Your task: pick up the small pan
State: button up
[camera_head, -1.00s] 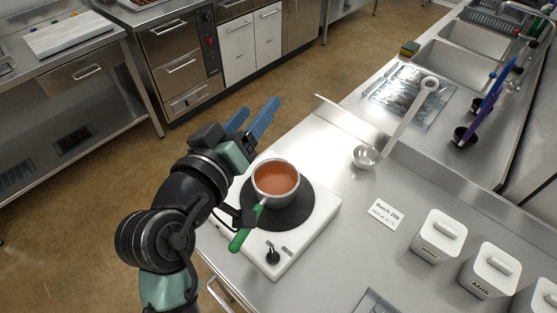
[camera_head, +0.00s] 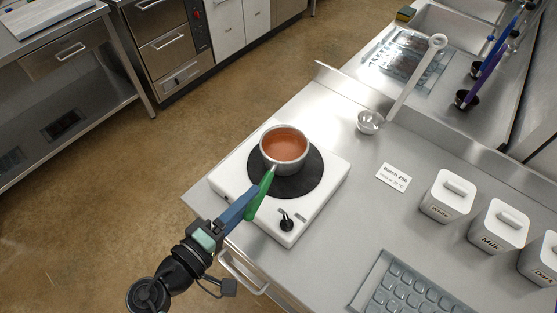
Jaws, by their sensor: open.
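The small pan (camera_head: 264,160) holds brown liquid and sits on the black round plate of the white hot plate (camera_head: 222,169). Its green handle (camera_head: 262,196) points toward the front left. My gripper (camera_head: 248,203) has blue fingers and is open at the handle, reaching in from the lower left. The fingers overlap the handle in the picture, and I cannot tell whether they touch it. The far finger is partly hidden behind the handle.
A card (camera_head: 393,178) and several white canisters (camera_head: 447,197) stand to the right. A grey mould (camera_head: 412,292) lies at the front right. The hot plate's knob (camera_head: 286,222) is close to the handle.

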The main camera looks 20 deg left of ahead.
aim_at(263, 186)
jog(key=shift+p+x, duration=0.8)
jog(key=shift+x, duration=2)
jog(key=shift+s+f, duration=0.1)
jog(key=shift+f, duration=0.1)
jog(key=shift+c, duration=0.3)
grip_shut()
jog(key=shift+r, duration=0.2)
